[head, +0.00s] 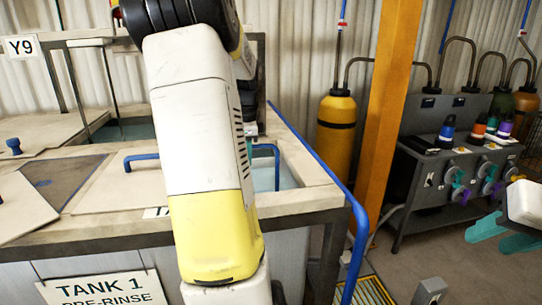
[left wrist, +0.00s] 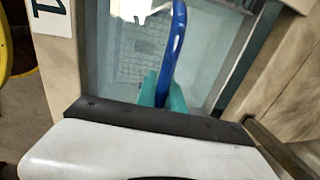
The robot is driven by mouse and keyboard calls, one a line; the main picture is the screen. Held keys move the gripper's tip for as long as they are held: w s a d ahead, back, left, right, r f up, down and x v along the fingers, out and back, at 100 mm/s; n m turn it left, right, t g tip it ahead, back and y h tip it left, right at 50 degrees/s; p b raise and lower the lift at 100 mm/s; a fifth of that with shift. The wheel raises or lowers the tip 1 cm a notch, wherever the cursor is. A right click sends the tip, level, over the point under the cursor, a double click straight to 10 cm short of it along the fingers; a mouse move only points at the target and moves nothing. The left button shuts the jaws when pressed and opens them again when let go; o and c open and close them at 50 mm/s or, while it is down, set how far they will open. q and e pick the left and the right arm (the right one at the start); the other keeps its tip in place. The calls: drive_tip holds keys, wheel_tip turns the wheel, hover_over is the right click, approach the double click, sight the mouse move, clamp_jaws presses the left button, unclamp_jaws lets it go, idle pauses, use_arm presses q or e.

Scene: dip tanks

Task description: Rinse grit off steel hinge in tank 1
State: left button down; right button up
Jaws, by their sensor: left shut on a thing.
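Tank 1 (head: 300,200), marked by a TANK 1 PRE-RINSE sign (head: 100,288), holds pale water in the head view. In the left wrist view, my left gripper (left wrist: 163,93) is shut on a curved blue handle (left wrist: 180,40) over the water (left wrist: 215,50). The blue handle also shows beside my arm in the head view (head: 265,147). A pale mesh (left wrist: 135,65) shows under the water near the handle. A bright white patch lies at the picture's top; I cannot tell what it is. I cannot make out the steel hinge. My right gripper (head: 490,238) is open and empty at far right.
My left arm hides part of the tank. A lid with a blue handle (head: 140,160) lies left of the opening. A blue rail (head: 357,240) runs along the tank's right side. An orange post (head: 390,100) and a grey bench (head: 440,165) stand further right, with floor between.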

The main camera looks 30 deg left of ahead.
use_arm(q)
drive_tip(key=shift+w+d, duration=0.1)
idle(1.7)
drive_tip(key=shift+r, duration=0.1)
wheel_tip(320, 180, up, 22)
idle(0.9)
idle(0.8)
